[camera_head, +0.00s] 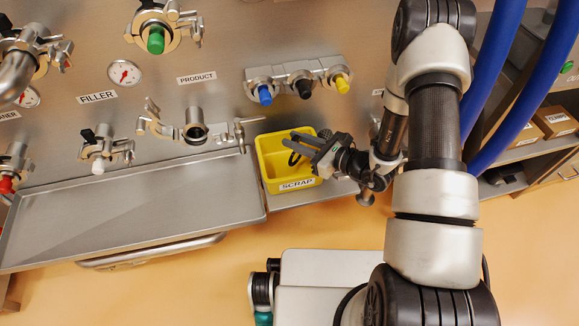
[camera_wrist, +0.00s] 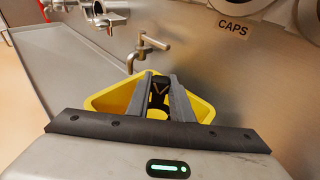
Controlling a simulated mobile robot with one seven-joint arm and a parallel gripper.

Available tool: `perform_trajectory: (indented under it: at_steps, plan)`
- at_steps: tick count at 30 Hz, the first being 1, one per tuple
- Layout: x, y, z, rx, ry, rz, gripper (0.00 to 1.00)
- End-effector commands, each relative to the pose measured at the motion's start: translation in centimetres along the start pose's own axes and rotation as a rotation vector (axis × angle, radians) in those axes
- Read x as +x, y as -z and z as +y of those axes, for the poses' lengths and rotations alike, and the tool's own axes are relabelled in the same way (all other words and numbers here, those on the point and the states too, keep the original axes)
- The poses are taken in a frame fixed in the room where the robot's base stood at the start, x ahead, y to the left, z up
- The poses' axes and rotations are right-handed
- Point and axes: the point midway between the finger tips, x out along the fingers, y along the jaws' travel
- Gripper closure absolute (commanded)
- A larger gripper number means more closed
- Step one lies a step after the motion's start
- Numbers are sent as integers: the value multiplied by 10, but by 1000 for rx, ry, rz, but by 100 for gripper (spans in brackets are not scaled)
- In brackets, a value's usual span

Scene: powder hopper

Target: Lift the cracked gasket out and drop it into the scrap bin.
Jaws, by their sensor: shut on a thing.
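My gripper (camera_head: 297,141) is over the yellow scrap bin (camera_head: 270,172), which carries a SCRAP label. Its fingers are shut on the cracked gasket (camera_head: 293,158), a thin black ring that hangs from the fingertips above the bin's inside. In the wrist view the gasket (camera_wrist: 158,95) is a dark shape between the two grey fingers (camera_wrist: 167,88), with the yellow bin (camera_wrist: 201,105) around and below them. The crack itself is too small to make out.
An open pipe port (camera_head: 195,127) with a swung-out clamp (camera_head: 155,122) is left of the bin. A wide empty steel tray (camera_head: 130,205) lies to the left. Capped ports (camera_head: 303,86) sit on the panel above.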

Motion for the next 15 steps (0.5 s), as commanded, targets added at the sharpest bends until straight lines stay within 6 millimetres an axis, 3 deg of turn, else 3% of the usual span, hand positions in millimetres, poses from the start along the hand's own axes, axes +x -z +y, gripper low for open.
perform_trajectory:
  at_steps: [10,11,14,15]
  plan:
    - [2,7,0,0,1,0,94]
    - [2,7,0,0,1,0,77]
    - [2,6,0,0,1,0,60]
    - [2,6,0,0,1,0,58]
